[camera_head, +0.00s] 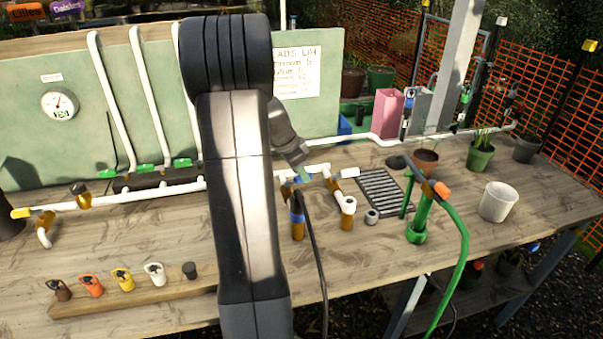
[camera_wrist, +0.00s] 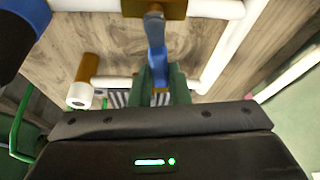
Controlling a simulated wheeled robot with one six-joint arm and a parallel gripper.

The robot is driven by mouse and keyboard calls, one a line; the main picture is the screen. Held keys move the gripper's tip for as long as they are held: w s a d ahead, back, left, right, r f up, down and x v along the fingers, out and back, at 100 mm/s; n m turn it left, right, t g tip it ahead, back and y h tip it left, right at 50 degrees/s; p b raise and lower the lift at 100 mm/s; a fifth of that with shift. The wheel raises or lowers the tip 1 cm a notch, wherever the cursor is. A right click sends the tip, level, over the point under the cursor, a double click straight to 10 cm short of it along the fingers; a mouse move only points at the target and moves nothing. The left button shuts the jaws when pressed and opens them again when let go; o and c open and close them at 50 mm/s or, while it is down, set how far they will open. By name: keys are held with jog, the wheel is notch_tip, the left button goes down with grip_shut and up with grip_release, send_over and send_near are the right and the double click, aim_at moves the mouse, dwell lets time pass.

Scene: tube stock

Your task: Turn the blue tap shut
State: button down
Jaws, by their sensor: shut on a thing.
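The blue tap shows in the wrist view as a blue lever (camera_wrist: 156,38) on a brass-brown body (camera_wrist: 155,9) set in the white pipe (camera_wrist: 205,8). My gripper (camera_wrist: 160,84) has its green fingers shut on the lever's near end. The lever runs roughly crosswise to the pipe at its body. In the head view my gripper (camera_head: 303,178) is at the white pipework in the middle of the bench. My arm covers much of that area there, and the lever is hard to make out.
A brown stub with a blue band (camera_head: 297,218) stands just below my gripper. Another brown stub (camera_head: 347,219), a drain grate (camera_head: 378,188), a green standpipe with hose (camera_head: 421,215) and a white pot (camera_head: 498,202) are to the right. Several coloured handles (camera_head: 122,279) line the front left.

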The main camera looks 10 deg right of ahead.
jog(key=shift+s+f+m+b, duration=0.2)
jog(key=shift+m+b, duration=0.4)
jog(key=shift+b, duration=0.2)
jog(key=shift+s+r+m+g, duration=0.2)
jog(key=shift+m+g, duration=0.2)
jog(key=c, duration=1.4)
grip_release()
jog(key=shift+o, duration=0.2)
jog(key=v, duration=1.4)
jog(key=shift+b, duration=0.4)
jog(key=shift+f, duration=0.1)
